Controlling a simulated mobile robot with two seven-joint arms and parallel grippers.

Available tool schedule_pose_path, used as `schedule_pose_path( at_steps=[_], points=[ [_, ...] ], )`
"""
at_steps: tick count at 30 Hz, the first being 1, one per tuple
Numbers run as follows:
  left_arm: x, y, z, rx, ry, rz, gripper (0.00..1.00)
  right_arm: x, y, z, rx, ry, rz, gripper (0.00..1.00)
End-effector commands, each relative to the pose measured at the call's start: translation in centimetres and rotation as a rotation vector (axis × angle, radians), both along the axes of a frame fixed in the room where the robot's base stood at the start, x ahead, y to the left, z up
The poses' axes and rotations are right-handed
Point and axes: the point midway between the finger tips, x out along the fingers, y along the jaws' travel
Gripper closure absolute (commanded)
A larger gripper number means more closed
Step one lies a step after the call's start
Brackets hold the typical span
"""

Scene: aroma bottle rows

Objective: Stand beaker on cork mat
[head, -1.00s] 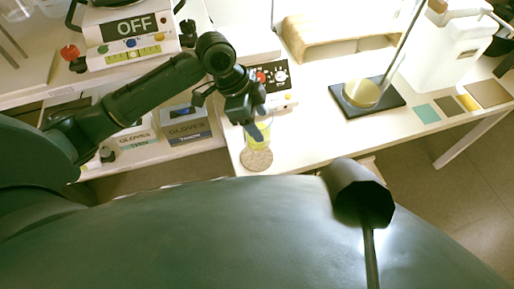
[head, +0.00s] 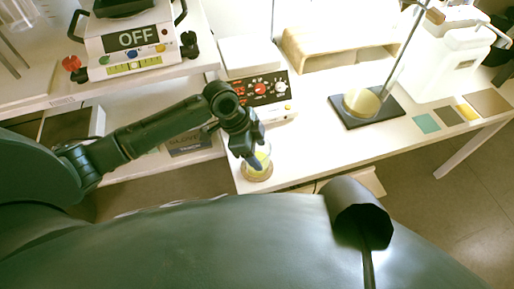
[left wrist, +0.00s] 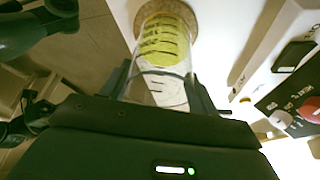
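The clear glass beaker (head: 264,158) with yellow-green liquid stands upright over the round cork mat (head: 257,176) near the front left corner of the bench. In the left wrist view the beaker (left wrist: 160,60) shows dark graduation marks, and its base is within the speckled mat (left wrist: 185,12). It looks to be touching the mat, but the contact edge is not clear. My left gripper (head: 254,161) has its fingers on both sides of the beaker's upper part; they also show in the left wrist view (left wrist: 163,90), close against the glass. My right gripper is not in view.
A control box with knobs (head: 262,90) stands just behind the beaker. A stand with a dark base (head: 387,112), a wooden tray (head: 310,58) and small coloured squares (head: 427,123) are farther right. The bench between the mat and the stand is clear.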

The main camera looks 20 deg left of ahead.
Motion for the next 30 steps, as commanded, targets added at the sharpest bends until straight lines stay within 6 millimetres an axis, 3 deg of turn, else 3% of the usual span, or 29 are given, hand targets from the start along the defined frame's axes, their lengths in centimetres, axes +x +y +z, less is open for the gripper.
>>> schedule_pose_path(
  at_steps=[7, 17, 20, 30],
  points=[
    [0.0, 0.0, 0.0, 0.0, 0.001, 0.0, 0.19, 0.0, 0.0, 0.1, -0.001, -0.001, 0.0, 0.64],
    [0.0, 0.0, 0.6, -0.001, -0.001, -0.001, 0.19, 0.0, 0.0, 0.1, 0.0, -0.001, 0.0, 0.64],
    [0.0, 0.6, 1.8, 0.001, -0.003, -0.001, 0.19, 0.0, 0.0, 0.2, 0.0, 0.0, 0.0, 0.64],
    [-0.6, 3.2, 8.4, 0.0, -0.003, 0.0, 0.19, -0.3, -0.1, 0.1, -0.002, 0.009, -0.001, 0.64]
  ],
)
